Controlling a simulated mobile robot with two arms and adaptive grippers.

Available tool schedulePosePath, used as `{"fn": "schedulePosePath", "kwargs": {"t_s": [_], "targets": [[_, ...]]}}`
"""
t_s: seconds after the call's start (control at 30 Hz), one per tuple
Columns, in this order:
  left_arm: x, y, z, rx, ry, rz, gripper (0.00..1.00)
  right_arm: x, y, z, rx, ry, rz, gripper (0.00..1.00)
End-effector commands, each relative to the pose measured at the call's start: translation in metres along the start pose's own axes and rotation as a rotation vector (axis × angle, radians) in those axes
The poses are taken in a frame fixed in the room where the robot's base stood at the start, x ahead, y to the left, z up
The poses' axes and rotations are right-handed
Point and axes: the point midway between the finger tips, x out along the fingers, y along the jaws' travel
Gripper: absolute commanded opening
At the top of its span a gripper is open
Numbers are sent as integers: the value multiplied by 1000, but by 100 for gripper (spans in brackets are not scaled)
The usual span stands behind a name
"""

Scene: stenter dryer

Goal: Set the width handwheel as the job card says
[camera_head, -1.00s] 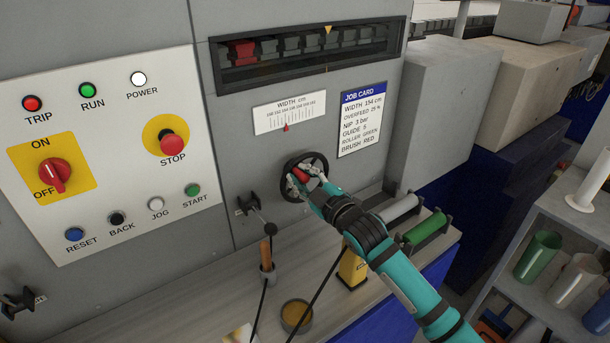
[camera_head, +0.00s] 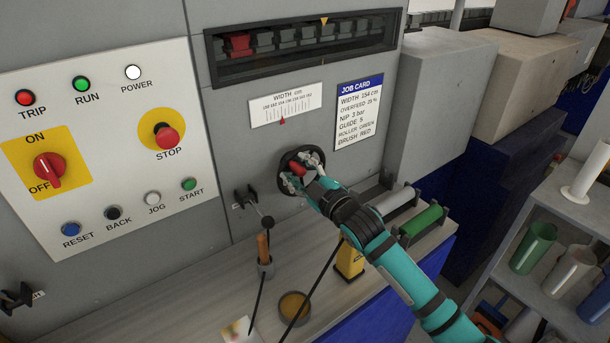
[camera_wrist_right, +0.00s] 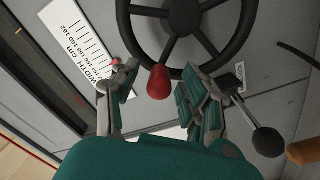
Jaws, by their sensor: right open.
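The black width handwheel (camera_head: 284,178) is on the grey machine front, and its rim and spokes fill the top of the wrist view (camera_wrist_right: 185,18). Its red knob (camera_wrist_right: 158,82) points toward my right gripper (camera_wrist_right: 160,95). The gripper is open, one finger on each side of the knob; I cannot tell if either touches it. It also shows at the wheel in the head view (camera_head: 302,172). The width scale (camera_head: 300,105) has a red pointer (camera_head: 282,120) at about 154, too small to read exactly. The job card (camera_head: 358,118) reads width 154 cm.
A black lever (camera_head: 252,200) juts out just left of the wheel. The switch panel (camera_head: 105,150) is at left.

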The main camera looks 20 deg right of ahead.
Motion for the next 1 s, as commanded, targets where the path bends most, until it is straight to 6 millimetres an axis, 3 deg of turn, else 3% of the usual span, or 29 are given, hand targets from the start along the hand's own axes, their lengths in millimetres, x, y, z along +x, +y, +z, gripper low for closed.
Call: {"fn": "schedulePosePath", "kwargs": {"t_s": [0.17, 0.4, 0.6, 1.0], "targets": [[0, 0, -1, 0, 1, 0, 0, -22, -1, 2, -2, -3, -2, 46], [0, 0, -2, 1, 2, 0, 0, -75, -2, 1, -1, -2, -4, 46], [0, 0, -2, 1, 2, 0, 0, -107, -1, 1, -1, -3, -2, 46], [0, 0, -2, 1, 2, 0, 0, -119, 0, 0, 0, -1, 0, 46]]}}
